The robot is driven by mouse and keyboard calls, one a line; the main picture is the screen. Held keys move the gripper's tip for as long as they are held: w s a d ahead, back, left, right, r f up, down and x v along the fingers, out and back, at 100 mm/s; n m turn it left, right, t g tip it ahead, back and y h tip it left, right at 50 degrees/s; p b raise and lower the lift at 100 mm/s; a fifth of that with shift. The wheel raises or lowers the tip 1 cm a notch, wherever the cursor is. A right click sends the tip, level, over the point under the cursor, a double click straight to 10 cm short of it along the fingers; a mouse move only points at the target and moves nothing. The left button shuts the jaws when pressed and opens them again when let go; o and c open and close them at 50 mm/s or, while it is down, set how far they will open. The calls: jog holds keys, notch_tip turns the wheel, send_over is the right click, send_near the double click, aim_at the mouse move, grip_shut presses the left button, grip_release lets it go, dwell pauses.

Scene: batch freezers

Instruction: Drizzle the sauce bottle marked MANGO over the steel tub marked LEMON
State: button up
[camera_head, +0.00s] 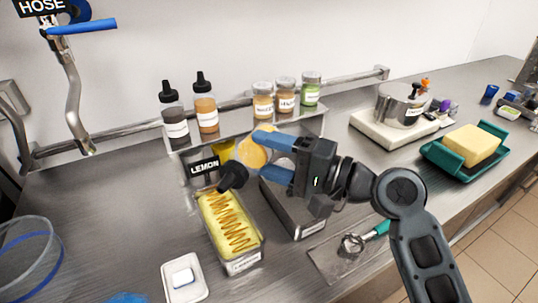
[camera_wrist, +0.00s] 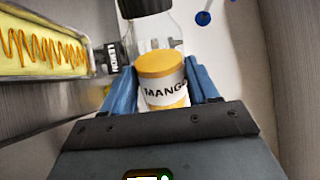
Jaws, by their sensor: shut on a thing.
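The sauce bottle (camera_wrist: 165,92) reads MANGO in the wrist view, with orange sauce and a black cap. My gripper (camera_head: 262,155) is shut on the bottle's body, its blue fingers on both sides. In the head view the bottle (camera_head: 250,152) is tipped, its black nozzle pointing down over the back end of the LEMON steel tub (camera_head: 243,265). The tub holds a yellow filling with an orange-brown zigzag of sauce along it; this filling also shows at the left of the wrist view (camera_wrist: 40,62). A black LEMON sign (camera_head: 204,167) stands behind the tub.
A second steel tub (camera_head: 302,222) stands right of the LEMON tub, under my gripper. Behind is a rack (camera_head: 183,150) with two black-capped bottles and several jars. A scoop (camera_head: 355,243) lies on a tray in front. A white dish (camera_head: 184,278) sits at front left.

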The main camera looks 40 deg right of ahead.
jog(key=shift+r+m, duration=0.75)
jog(key=shift+m, duration=0.35)
jog(key=shift+r+m, duration=0.7)
jog(key=shift+m, duration=0.4)
jog(key=shift+r, duration=0.1)
jog(key=shift+r+m, duration=0.6)
jog(key=shift+m, duration=0.6)
jog(key=shift+r+m, duration=0.6)
jog(key=shift+m, duration=0.6)
jog(key=m, duration=0.2)
jog(key=r+m, duration=0.1)
jog(key=m, duration=0.3)
jog(key=r+m, duration=0.1)
jog(key=m, duration=0.1)
